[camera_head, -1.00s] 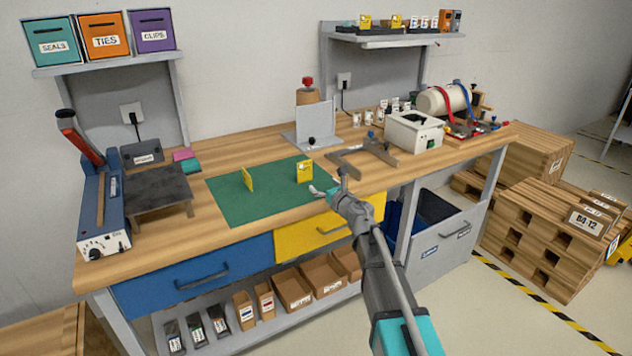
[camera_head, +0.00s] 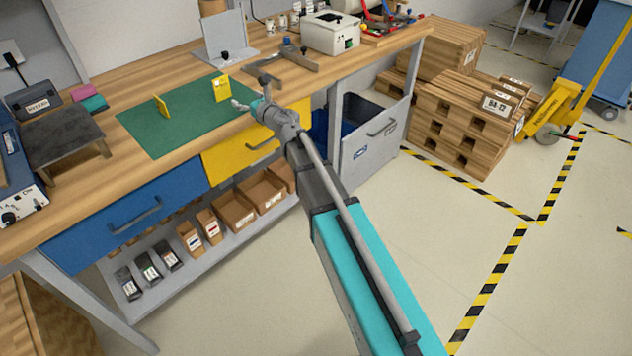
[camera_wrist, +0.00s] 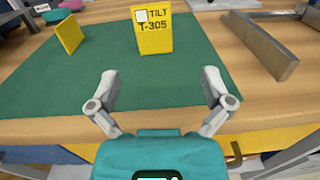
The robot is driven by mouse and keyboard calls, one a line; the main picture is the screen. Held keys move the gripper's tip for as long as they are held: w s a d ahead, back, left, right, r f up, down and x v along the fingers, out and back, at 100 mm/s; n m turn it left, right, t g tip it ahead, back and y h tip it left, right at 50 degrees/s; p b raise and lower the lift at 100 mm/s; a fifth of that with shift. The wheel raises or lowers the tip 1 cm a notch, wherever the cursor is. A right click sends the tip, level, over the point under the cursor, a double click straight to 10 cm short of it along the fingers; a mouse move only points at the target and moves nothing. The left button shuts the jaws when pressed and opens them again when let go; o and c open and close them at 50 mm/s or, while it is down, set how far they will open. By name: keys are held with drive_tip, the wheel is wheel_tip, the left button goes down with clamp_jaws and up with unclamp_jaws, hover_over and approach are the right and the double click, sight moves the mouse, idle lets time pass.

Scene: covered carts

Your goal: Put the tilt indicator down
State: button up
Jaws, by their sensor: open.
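A yellow tilt indicator marked "TILT T-305" (camera_wrist: 153,34) stands upright on the green mat (camera_wrist: 60,88), in the middle of the wrist view. It also shows in the head view (camera_head: 221,88), near the mat's right end. A second yellow plate (camera_wrist: 69,33) stands on the mat to its left, turned partly edge-on; it shows in the head view too (camera_head: 162,106). My gripper (camera_wrist: 160,88) is open and empty, its fingers spread wide on the near side of the tilt indicator and apart from it. In the head view my gripper (camera_head: 250,105) is by the bench's front edge.
A grey metal bracket (camera_wrist: 258,50) lies right of the mat. A white box (camera_head: 330,33) stands farther back on the bench. A dark low stand (camera_head: 62,135) is left of the mat. Below are a yellow drawer (camera_head: 255,143) and a blue drawer (camera_head: 130,217).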

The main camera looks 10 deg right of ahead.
drive_tip(key=s+d+f+m+h, duration=0.2)
drive_tip(key=d+m+h, duration=0.4)
drive_tip(key=d+m, duration=0.4)
drive_tip(key=s+d+f+m+h, duration=0.2)
drive_tip(key=d+m+h, duration=0.55)
drive_tip(key=m, duration=0.45)
drive_tip(key=s+d+f+m+g, duration=0.6)
drive_tip(key=s+f+m, duration=0.2)
drive_tip(key=s+m, duration=0.15)
drive_tip(key=s+a+f+m+g+y, duration=0.2)
drive_tip(key=s+f+m+g, duration=0.1)
drive_tip(key=s, duration=0.6)
drive_tip(key=s+a+f+m+g+y, duration=0.2)
drive_tip(key=s+m+g, duration=0.4)
drive_tip(key=s, duration=0.3)
drive_tip(key=shift+s+f+m, duration=0.15)
drive_tip(key=shift+f+m, duration=0.6)
drive_tip(key=shift+f, duration=0.15)
